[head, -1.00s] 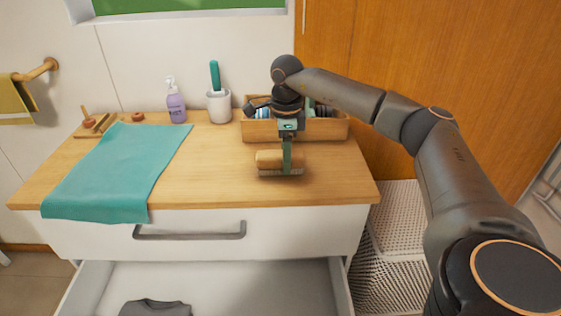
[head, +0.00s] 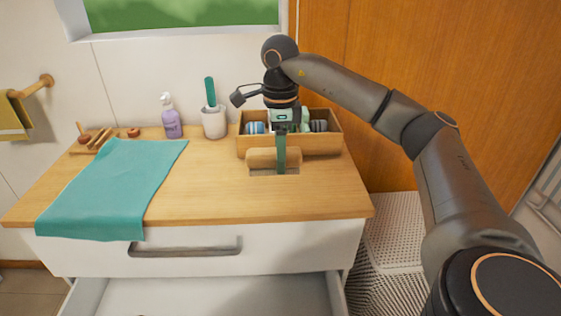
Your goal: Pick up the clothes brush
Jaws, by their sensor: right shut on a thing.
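The clothes brush (head: 261,157) has a light wooden back. It is at the right part of the wooden cart top (head: 215,193), in front of the wooden box (head: 322,143). My right gripper (head: 281,164) points down and is shut on the middle of the brush, with a finger covering part of it. The brush appears level and slightly above the top, with a darker patch under it. My left gripper is not in view.
The wooden box holds several rolled items. A white cup (head: 214,123) with a green-handled tool, a purple pump bottle (head: 172,122) and a teal cloth (head: 112,190) are to the left. An open drawer (head: 205,297) juts out below. The middle of the top is clear.

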